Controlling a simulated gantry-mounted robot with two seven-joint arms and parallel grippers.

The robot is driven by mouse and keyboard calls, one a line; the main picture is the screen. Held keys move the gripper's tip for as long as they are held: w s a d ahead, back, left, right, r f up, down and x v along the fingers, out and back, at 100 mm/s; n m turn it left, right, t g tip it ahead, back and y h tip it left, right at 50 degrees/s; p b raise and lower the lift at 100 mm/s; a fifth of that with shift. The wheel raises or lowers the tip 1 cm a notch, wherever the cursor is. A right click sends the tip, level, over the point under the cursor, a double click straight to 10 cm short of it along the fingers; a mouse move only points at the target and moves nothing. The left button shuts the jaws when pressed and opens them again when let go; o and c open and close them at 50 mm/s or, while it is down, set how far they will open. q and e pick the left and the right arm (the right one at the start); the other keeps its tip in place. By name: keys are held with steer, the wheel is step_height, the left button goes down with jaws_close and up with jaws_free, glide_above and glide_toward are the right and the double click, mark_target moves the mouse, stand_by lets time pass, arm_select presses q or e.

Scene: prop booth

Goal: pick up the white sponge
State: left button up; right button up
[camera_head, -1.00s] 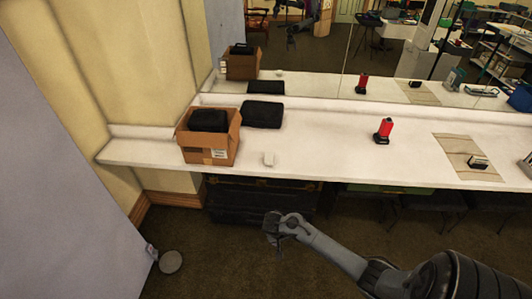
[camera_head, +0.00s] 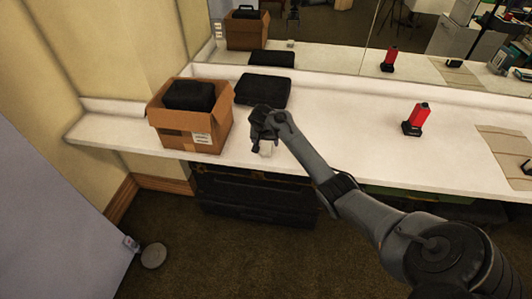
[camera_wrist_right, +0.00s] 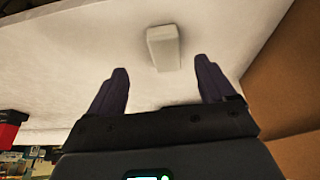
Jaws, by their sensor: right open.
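The white sponge (camera_head: 266,149) is a small pale block on the white counter near its front edge, partly hidden by my right gripper (camera_head: 262,135) in the head view. In the right wrist view the sponge (camera_wrist_right: 164,48) lies just beyond the fingertips, roughly between their lines. My right gripper (camera_wrist_right: 162,78) is open, with nothing between its dark fingers. My left gripper does not show in either view.
An open cardboard box (camera_head: 190,135) with a black item in it stands left of my right gripper. A black case (camera_head: 262,90) lies behind. A red and black object (camera_head: 416,119) stands to the right on the counter (camera_head: 350,125). A mirror runs along the back.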

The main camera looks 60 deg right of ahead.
mark_target(266, 146)
steer(key=f, duration=0.1)
steer(key=w+d+f+b, duration=0.1)
steer(key=d+f+b, duration=0.1)
steer(key=shift+w, duration=0.4)
steer(key=shift+w+d+f+b, duration=0.15)
steer(key=shift+d+f+b, duration=0.25)
steer(key=shift+f, duration=0.2)
steer(key=b+x, duration=0.2)
steer(key=x, duration=0.2)
steer(key=shift+d, duration=0.1)
steer(key=shift+d+f+b, duration=0.2)
steer(key=shift+f+b, duration=0.2)
steer(key=c, duration=1.1)
steer(key=shift+o, duration=0.2)
steer(key=shift+r, duration=0.1)
